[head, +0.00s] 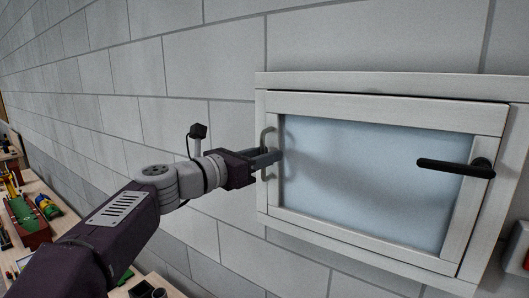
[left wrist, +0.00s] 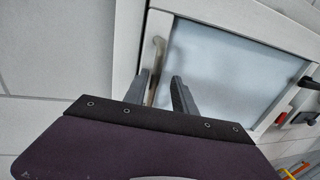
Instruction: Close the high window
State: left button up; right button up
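The high window has a pale frame (head: 400,84), a pale sash (head: 390,110) and a bluish frosted pane (head: 370,175). A thin dark line shows along the sash's top edge towards the right; I cannot tell how far ajar it is. A black lever handle (head: 445,167) lies level on the sash's right side. A metal pull handle (head: 266,142) stands upright on the left side. My left gripper (head: 268,158) is at this pull. In the left wrist view its fingers (left wrist: 162,88) are apart, with the pull (left wrist: 154,68) between them, nearer the left finger. My right gripper is out of view.
A grey block wall (head: 130,80) surrounds the window. A bench (head: 40,190) with a red tool tray (head: 27,222) and other items runs along the wall at lower left. A red and white box (head: 518,250) is on the wall at lower right.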

pick_arm(q)
jog(key=shift+w+a+f, duration=0.1)
jog(key=shift+w+a, duration=0.05)
jog(key=shift+a, duration=0.05)
jog(key=c, duration=0.7)
jog(key=shift+w+a+f, duration=0.1)
jog(key=shift+w+a, duration=0.1)
jog(key=shift+a, duration=0.05)
jog(key=shift+s+d, duration=0.15)
jog(key=shift+d, duration=0.05)
jog(key=shift+f, duration=0.1)
